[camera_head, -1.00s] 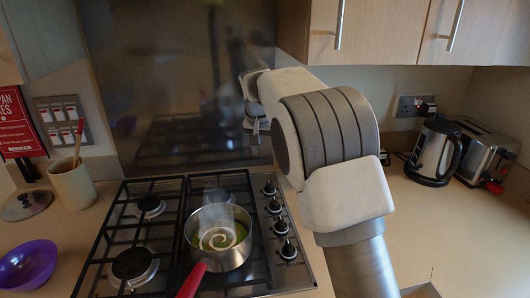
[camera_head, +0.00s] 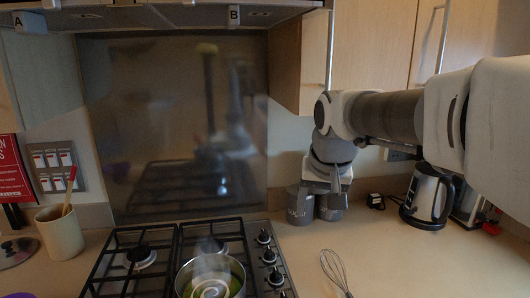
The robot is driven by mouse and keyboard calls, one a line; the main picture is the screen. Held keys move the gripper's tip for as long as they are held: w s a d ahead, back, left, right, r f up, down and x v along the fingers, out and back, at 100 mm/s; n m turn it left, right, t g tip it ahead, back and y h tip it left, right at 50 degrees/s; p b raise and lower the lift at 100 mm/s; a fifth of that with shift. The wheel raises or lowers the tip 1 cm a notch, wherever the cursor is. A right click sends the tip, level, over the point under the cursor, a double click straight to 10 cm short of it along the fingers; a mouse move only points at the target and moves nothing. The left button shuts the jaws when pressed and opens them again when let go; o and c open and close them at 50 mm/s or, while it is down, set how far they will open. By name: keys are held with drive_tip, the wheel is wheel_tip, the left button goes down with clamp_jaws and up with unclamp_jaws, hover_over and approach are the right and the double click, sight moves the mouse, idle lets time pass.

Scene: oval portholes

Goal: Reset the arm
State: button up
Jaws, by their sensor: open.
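My arm (camera_head: 395,115) reaches in from the right edge at about the height of the wall cupboards' lower edge. Its wrist bends downward near the back wall. My gripper (camera_head: 335,183) hangs at the end of it, pointing down, in front of or just above two grey canisters (camera_head: 299,206). It appears small and partly dark, and its jaws are open with nothing seen between them. I cannot tell whether it touches the canisters.
A steaming pot (camera_head: 210,277) with green contents and a pale swirl stands on the gas hob (camera_head: 110,262). A whisk (camera_head: 335,272) lies on the counter. A kettle (camera_head: 427,195) stands at right, a utensil pot (camera_head: 60,234) at left. Cupboards (camera_head: 375,45) hang above.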

drive_tip(key=s+d+f, duration=0.2)
drive_tip(key=s+f, duration=0.1)
drive_tip(key=s, duration=0.7)
drive_tip(key=s+d+f+n, duration=0.1)
drive_tip(key=s+d+f, duration=0.1)
drive_tip(key=s, duration=0.8)
drive_tip(key=shift+s+f+t, duration=0.3)
drive_tip(key=shift+f+t, duration=0.1)
drive_tip(key=shift+f, duration=0.1)
